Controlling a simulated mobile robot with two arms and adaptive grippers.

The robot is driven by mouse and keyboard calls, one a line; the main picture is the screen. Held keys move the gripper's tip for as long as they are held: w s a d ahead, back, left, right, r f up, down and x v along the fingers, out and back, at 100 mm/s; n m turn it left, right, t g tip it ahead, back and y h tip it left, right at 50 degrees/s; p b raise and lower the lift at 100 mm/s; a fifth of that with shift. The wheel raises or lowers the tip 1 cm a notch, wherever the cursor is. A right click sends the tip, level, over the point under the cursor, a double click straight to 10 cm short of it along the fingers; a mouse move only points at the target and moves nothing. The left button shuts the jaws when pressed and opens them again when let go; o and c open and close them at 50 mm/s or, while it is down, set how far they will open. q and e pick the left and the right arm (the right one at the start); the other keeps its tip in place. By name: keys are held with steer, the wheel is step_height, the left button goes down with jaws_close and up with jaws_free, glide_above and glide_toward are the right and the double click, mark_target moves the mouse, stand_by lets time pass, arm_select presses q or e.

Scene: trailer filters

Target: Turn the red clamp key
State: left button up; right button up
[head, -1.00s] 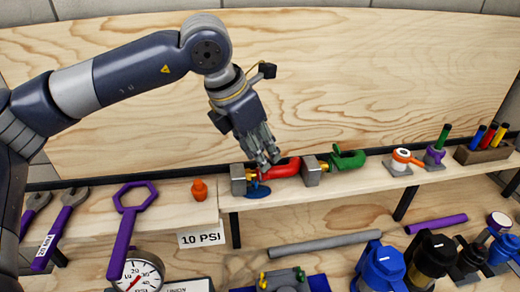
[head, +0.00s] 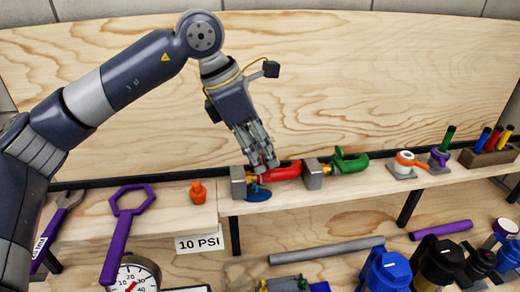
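The red clamp key (head: 284,173) lies on the wooden shelf between two grey metal blocks. Its right end is by the right block (head: 313,174). Its left end is close to a small brass piece and a blue round part (head: 258,193). My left gripper (head: 264,164) points down from above, with its fingertips at the left end of the red key. The fingers look close together. They hide part of that end, and I cannot tell whether they touch or grip it. My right gripper is not in view.
A green key (head: 350,163) sits right of the blocks. An orange fitting (head: 198,192) and a purple ring wrench (head: 125,225) are on the left. A plywood panel (head: 400,80) rises behind the shelf. Blue and black capped parts stand below at right.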

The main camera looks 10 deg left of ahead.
arm_select(q)
steer(key=shift+o, duration=0.2)
steer(key=v, duration=1.2)
